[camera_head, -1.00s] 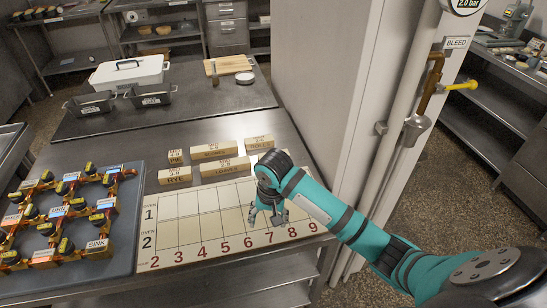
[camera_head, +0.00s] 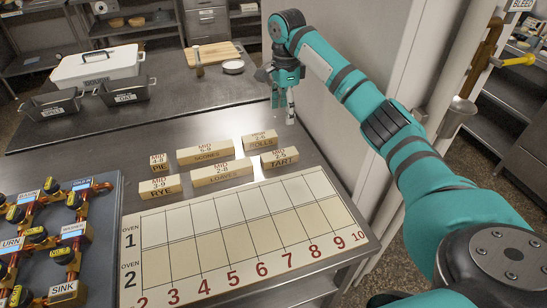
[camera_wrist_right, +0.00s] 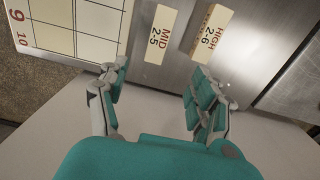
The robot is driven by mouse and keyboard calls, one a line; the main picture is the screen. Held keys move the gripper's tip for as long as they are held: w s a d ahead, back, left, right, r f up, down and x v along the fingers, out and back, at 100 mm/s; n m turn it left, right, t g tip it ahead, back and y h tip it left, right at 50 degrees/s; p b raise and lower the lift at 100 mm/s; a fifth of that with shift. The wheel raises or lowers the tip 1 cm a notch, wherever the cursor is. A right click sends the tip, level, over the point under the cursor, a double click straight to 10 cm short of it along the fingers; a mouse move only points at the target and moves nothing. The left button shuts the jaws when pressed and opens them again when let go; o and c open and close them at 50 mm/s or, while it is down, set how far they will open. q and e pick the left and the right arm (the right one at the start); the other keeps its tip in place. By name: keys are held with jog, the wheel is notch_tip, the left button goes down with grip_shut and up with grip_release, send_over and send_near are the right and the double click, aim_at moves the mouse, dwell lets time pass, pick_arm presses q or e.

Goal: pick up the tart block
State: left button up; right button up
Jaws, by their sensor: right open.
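The tart block (camera_head: 279,158) is a small pale wooden block marked MID 2-5 TART. It lies at the right end of the front row of blocks on the steel table, just behind the numbered board. My right gripper (camera_head: 283,108) is open and empty, fingers pointing down, above and behind the tart block, apart from it. In the right wrist view the block's top (camera_wrist_right: 159,32), marked MID 2-5, shows beyond the open fingers (camera_wrist_right: 156,75), roughly between them. My left gripper is not in view.
The rolls block (camera_head: 259,139) lies close behind the tart block, and the loaves block (camera_head: 222,174) lies to its left. The numbered board (camera_head: 324,187) is empty. A pale wall (camera_head: 345,100) stands close on the right. A dark tray of valves (camera_head: 112,215) is at left.

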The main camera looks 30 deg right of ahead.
aim_at(282, 153)
jog(key=f, duration=0.2)
jog(key=f+p, duration=0.1)
jog(key=f, duration=0.1)
jog(key=s+f, duration=0.1)
jog(key=f, duration=0.5)
jog(key=shift+w+p, duration=0.2)
jog(key=shift+p, duration=0.1)
jog(key=shift+f, duration=0.45)
jog(key=shift+a+f, duration=0.1)
jog(key=shift+f, duration=0.25)
notch_tip(282, 153, down, 4)
jog(key=shift+w+a+r+p, duration=0.1)
jog(key=shift+a+r+p, duration=0.05)
jog(key=shift+p, duration=0.45)
jog(key=shift+f, duration=0.45)
jog(key=c, duration=1.3)
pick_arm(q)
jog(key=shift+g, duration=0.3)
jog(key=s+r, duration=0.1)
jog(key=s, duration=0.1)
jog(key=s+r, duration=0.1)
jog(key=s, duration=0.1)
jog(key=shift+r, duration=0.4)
